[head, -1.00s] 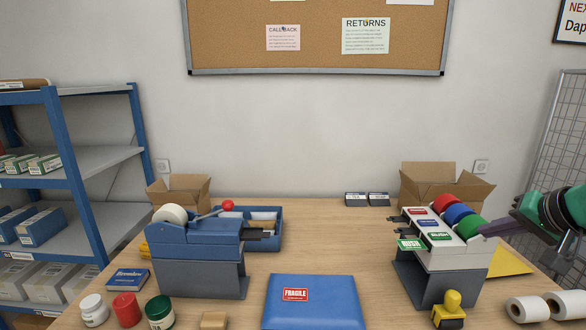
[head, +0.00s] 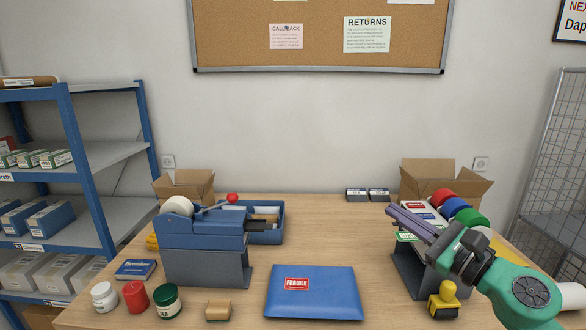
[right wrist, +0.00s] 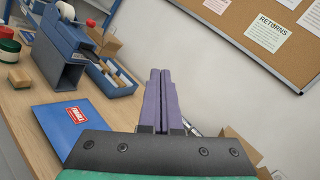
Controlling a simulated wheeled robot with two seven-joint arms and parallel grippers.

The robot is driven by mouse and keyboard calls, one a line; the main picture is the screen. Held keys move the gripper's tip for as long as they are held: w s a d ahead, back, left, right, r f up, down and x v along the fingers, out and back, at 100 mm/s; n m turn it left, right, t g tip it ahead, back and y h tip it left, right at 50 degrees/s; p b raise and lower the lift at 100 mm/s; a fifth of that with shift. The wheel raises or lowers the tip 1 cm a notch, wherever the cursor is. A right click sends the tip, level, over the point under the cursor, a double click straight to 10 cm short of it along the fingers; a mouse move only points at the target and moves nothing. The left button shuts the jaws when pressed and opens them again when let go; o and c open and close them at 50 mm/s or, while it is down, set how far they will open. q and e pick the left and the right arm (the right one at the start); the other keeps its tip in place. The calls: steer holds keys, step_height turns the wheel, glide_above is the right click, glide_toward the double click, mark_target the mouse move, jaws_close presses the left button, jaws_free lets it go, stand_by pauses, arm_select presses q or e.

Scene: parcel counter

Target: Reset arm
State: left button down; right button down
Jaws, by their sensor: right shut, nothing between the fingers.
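My right gripper (head: 412,221) comes in from the right in the head view, in front of the label dispenser (head: 412,270) with its red, blue and green rolls. Its purple fingers are closed together and empty, and hide part of the dispenser's top. In the right wrist view the two fingers (right wrist: 158,100) lie side by side, pointing over the counter toward the wall. My left gripper is in neither view.
A blue parcel (head: 312,301) with a red FRAGILE label lies at the front middle. A blue tape dispenser (head: 203,255) stands left, with jars before it. A yellow stamp (head: 444,298) stands below my right gripper. An open carton (head: 425,185) is behind. The middle counter is clear.

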steer(key=s+d+f+m+g+h, duration=0.1)
steer(key=s+d+f+m+h, duration=0.15)
steer(key=f+m+h, duration=0.65)
steer(key=s+d+f+m+g, duration=0.1)
steer(key=d+f+m, duration=0.3)
steer(key=m, duration=1.1)
steer(key=s+d+f+m+g+h, duration=0.1)
steer(key=s+d+f+m+h, duration=0.1)
steer(key=d+f+m+h, duration=0.65)
steer(key=s+a+f+m+g+y, duration=0.45)
steer(key=s+a+f+m, duration=0.2)
steer(key=s+f, duration=0.2)
steer(key=s+a+f+m+g+y, duration=0.3)
steer(key=s+a+f+m+g, duration=0.35)
steer(key=s+m, duration=0.2)
step_height(320, 180, down, 22)
steer(key=s+n, duration=0.1)
steer(key=s, duration=0.1)
steer(key=s+d+f+g, duration=0.1)
steer(key=s+d+f, duration=0.2)
steer(key=s+f, duration=1.2)
steer(key=s, duration=0.2)
steer(key=shift+s+d+f+g, duration=0.15)
steer(key=shift+s+f+g, duration=0.15)
steer(key=shift+f, duration=0.05)
